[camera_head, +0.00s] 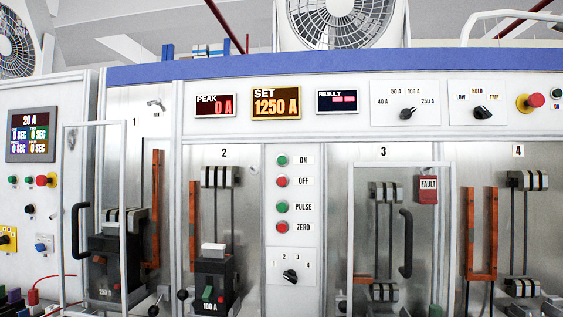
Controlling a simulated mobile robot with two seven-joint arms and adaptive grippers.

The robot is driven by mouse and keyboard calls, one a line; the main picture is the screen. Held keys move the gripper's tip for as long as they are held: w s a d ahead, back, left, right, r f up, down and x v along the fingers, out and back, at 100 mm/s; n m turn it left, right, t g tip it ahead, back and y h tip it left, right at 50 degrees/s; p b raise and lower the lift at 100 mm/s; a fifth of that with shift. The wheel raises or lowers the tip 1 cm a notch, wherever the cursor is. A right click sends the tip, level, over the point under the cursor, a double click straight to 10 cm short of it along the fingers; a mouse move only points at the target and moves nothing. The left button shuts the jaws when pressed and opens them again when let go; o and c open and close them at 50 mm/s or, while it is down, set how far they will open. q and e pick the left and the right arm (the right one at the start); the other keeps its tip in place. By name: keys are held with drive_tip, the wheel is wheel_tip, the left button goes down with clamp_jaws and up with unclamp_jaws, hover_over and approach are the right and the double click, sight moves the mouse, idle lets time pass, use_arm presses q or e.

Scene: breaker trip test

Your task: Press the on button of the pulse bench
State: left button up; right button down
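The pulse bench front fills the view. A green button (282,160) labelled ON tops the middle button column. Below it are a red OFF button (282,182), a green PULSE button (282,206) and a red ZERO button (282,227). The PEAK display (215,105) reads 0 A, the SET display (276,103) reads 1250 A, and the RESULT display (337,101) shows red dashes. Neither of my grippers is in view.
A 1-2-3-4 selector knob (290,275) sits below the column. Breakers marked 250 A (108,275) and 100 A (214,283) stand at bays 1 and 2. Framed doors with black handles (406,243) stand at bays 1 and 3. A red FAULT tag (428,188) hangs at bay 3.

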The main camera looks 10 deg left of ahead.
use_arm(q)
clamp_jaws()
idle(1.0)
